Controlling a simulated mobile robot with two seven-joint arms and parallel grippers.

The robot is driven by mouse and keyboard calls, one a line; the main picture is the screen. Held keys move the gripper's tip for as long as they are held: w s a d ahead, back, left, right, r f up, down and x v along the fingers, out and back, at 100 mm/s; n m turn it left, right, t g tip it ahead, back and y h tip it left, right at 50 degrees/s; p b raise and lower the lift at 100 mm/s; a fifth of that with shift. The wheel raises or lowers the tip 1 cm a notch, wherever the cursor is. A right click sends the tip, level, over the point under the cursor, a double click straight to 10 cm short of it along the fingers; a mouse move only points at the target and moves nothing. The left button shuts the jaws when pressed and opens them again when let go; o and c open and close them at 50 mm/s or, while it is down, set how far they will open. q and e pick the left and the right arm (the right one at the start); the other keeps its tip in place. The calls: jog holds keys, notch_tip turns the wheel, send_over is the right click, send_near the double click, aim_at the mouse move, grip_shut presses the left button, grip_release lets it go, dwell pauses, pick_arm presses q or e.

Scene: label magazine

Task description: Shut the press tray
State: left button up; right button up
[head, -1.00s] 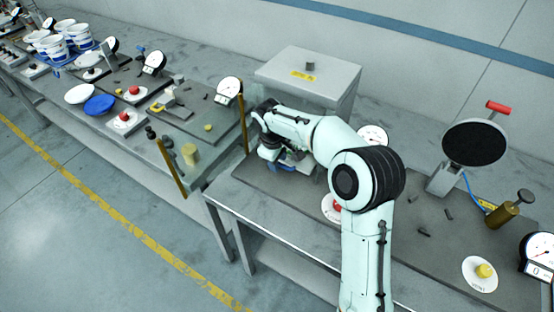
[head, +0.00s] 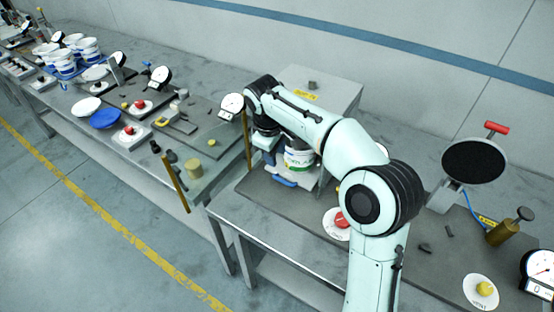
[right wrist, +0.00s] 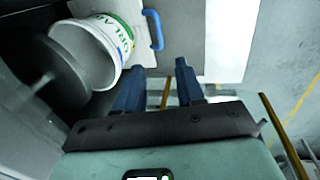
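The press (head: 325,88) is a grey housing with a yellow label on top. Its pale tray (head: 309,182) sticks out at the front with a blue handle (head: 285,182). A white tub (head: 298,158) with a green and blue label stands on the tray. My right gripper (head: 262,158) hangs beside the tub, above and apart from the handle. In the right wrist view, its blue fingers (right wrist: 160,78) are spread with nothing between them; the handle (right wrist: 156,30) is ahead of them. A dark round plate (right wrist: 52,70) is by the tub's mouth. My left gripper is not in view.
A red button (head: 340,219) is on the bench right of the tray. A brass-coloured post (head: 171,182) and a dial gauge (head: 231,104) stand to the left. A gap separates the two benches in front of the press.

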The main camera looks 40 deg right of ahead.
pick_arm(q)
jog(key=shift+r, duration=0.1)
pick_arm(e)
jog(key=shift+a+r, duration=0.1)
jog(key=shift+r, duration=0.35)
jog(key=shift+c, duration=1)
jog(key=shift+s+a+f+n, duration=0.2)
jog(key=shift+s+f+n, duration=0.1)
jog(key=shift+f, duration=0.1)
grip_shut()
jog(key=s+a+f+n+t+h+b, duration=0.4)
jog(key=s+a+f+n+h+b, duration=0.5)
jog(key=n, duration=0.9)
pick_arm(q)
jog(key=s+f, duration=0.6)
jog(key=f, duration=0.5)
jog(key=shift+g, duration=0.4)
pick_arm(e)
jog(key=shift+m+h, duration=0.3)
jog(key=x, duration=0.4)
jog(key=w+x, duration=0.1)
jog(key=x, duration=0.3)
jog(key=r+x, duration=0.1)
jog(key=x, duration=0.3)
jog(key=shift+w+d+f, duration=0.15)
jog(key=shift+w+d, duration=0.15)
jog(key=shift+w, duration=0.05)
